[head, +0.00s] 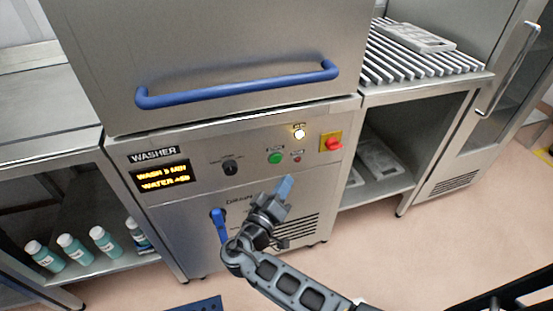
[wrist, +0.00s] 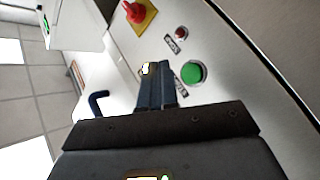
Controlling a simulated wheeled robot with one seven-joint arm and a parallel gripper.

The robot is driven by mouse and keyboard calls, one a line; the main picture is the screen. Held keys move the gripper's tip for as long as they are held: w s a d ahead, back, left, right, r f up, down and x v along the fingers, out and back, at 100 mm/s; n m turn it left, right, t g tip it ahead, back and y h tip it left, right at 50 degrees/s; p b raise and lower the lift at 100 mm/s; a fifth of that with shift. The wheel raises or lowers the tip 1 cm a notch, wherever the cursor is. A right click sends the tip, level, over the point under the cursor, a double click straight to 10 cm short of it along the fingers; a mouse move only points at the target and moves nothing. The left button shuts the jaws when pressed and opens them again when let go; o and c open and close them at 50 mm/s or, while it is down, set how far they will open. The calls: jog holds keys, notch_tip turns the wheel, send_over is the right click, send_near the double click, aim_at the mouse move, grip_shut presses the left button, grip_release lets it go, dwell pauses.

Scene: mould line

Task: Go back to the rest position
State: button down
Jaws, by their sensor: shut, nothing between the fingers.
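My gripper (head: 284,187) is in front of the washer's control panel, below the green button (head: 275,158), with its blue fingers pointing up. The fingers (wrist: 154,82) are shut together with nothing between them. In the wrist view the green button (wrist: 194,73) is just right of the fingertips, apart from them in the picture; the exact gap cannot be told. My arm reaches in from the lower right in the head view.
The washer (head: 220,60) has a blue bar handle (head: 240,88), a lit lamp (head: 299,133), a red knob on yellow (head: 332,143) and a blue lever (head: 219,222). Bottles (head: 75,248) stand on the left shelf. A slatted rack (head: 420,62) is at right. The floor at lower right is open.

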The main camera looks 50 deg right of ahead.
dwell(0.8)
jog(key=s+a+f+n+t+y, duration=0.3)
jog(key=s+a+f+y, duration=0.3)
jog(key=s, duration=0.4)
jog(key=s+a+f+n+t+y, duration=0.2)
jog(key=s+a+f+n+y, duration=0.25)
jog(key=s+a+y, duration=0.4)
jog(key=s+a+r+t+y, duration=0.1)
jog(key=s+r+t, duration=0.1)
jog(key=r, duration=0.6)
jog(key=s+a+r+m+t+y, duration=0.1)
jog(key=s+a+r+t, duration=0.1)
jog(key=s+r, duration=0.3)
jog(key=s+a+r+t+y, duration=0.1)
jog(key=s+r+t+y, duration=0.1)
jog(key=r, duration=1.1)
jog(key=shift+s+a+t, duration=0.2)
jog(key=shift+s+t, duration=0.2)
jog(key=shift+s, duration=0.45)
